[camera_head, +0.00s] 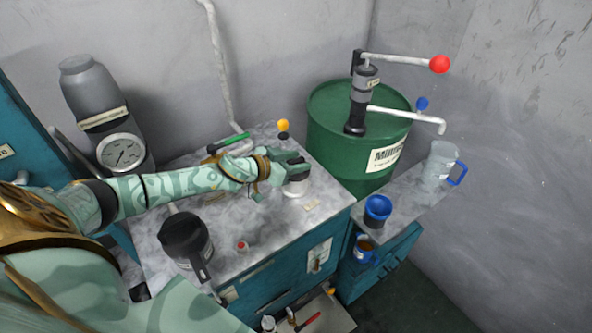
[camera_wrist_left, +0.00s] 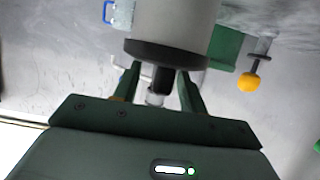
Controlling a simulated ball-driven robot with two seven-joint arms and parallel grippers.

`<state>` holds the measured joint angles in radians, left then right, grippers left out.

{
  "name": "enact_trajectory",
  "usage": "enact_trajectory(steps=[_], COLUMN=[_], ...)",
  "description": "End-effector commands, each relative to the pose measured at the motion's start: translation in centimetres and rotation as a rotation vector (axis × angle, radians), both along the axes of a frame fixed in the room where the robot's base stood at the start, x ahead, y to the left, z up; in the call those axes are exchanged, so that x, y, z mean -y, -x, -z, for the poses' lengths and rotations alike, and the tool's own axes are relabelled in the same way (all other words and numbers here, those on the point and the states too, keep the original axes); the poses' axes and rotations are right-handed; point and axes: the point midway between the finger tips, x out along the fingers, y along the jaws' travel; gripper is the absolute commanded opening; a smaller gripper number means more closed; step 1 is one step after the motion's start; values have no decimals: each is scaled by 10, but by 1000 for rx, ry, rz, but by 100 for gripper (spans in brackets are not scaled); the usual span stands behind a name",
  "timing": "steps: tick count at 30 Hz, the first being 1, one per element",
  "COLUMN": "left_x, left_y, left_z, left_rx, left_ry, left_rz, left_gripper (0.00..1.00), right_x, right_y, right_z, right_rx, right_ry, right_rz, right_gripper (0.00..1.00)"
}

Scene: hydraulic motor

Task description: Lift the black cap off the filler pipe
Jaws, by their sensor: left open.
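The filler pipe (camera_head: 296,187) is a short, wide, pale cylinder standing on the worktop near its back right corner, and its pale wall fills the top of the left wrist view (camera_wrist_left: 172,22). The black cap (camera_wrist_left: 165,54) sits on its end as a dark disc with a narrow dark knob. In the head view my gripper partly hides the cap. My left gripper (camera_head: 290,163) is at the cap. In the left wrist view its open fingers (camera_wrist_left: 160,85) stand on either side of the knob, with gaps visible. My right gripper is not in view.
A dark jug (camera_head: 185,240) and a small red knob (camera_head: 243,246) are on the worktop. A green-handled tool (camera_head: 229,142) and yellow-knobbed lever (camera_head: 283,126) are behind my arm. A green drum (camera_head: 335,135) with a hand pump (camera_head: 362,95) stands behind.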

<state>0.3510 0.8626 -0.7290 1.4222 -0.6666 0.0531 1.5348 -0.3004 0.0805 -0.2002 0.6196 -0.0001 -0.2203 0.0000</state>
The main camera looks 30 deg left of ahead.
Motion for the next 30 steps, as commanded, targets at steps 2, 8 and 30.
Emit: enact_trajectory(steps=[2,8,30], left_x=[0,0,7], left_y=[0,0,7], left_z=[0,0,-50], left_rx=[0,0,2], left_ry=[0,0,0], left_rz=[0,0,4], left_gripper=[42,17,0], right_x=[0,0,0], right_y=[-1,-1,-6], right_z=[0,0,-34], right_rx=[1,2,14], right_ry=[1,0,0], right_rz=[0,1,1], right_gripper=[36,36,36])
